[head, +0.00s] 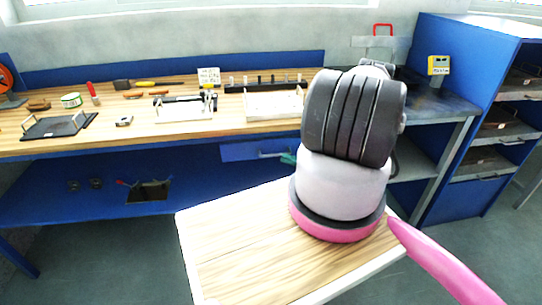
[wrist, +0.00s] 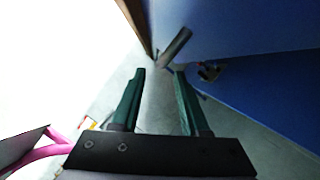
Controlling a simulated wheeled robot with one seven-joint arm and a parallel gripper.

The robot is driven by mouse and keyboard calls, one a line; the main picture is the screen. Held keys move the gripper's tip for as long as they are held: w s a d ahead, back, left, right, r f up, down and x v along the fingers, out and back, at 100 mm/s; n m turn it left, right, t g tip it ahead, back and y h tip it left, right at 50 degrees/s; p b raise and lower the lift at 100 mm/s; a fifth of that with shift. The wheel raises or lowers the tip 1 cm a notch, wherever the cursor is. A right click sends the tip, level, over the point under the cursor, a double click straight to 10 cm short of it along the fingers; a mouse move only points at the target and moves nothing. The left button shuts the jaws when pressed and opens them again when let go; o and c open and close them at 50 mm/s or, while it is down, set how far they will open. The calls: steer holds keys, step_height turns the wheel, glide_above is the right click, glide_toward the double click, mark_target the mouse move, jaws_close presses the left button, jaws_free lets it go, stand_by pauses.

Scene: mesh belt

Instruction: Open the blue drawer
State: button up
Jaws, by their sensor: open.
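The blue drawer (head: 236,152) hangs under the front edge of the wooden workbench and looks closed. Its grey bar handle (head: 272,155) sits on the drawer front. In the wrist view, the handle (wrist: 176,46) lies just beyond my gripper's fingertips, roughly in line with the gap and apart from both fingers. My gripper (wrist: 159,74) is open and empty, with two dark green fingers. In the head view only a green fingertip of my gripper (head: 288,158) shows, close to the handle's right end; my arm hides the rest.
A wooden-topped table (head: 235,245) stands in front of the bench, below my arm. Tools and trays cover the workbench (head: 140,135). A blue shelf unit (head: 450,110) stands at the right. Grey floor is free at the lower left.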

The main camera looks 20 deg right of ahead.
mark_target(273, 155)
steer(key=x, duration=0.6)
steer(key=shift+w+a, duration=0.1)
steer(key=shift+c, duration=0.3)
jaws_close()
stand_by(1.0)
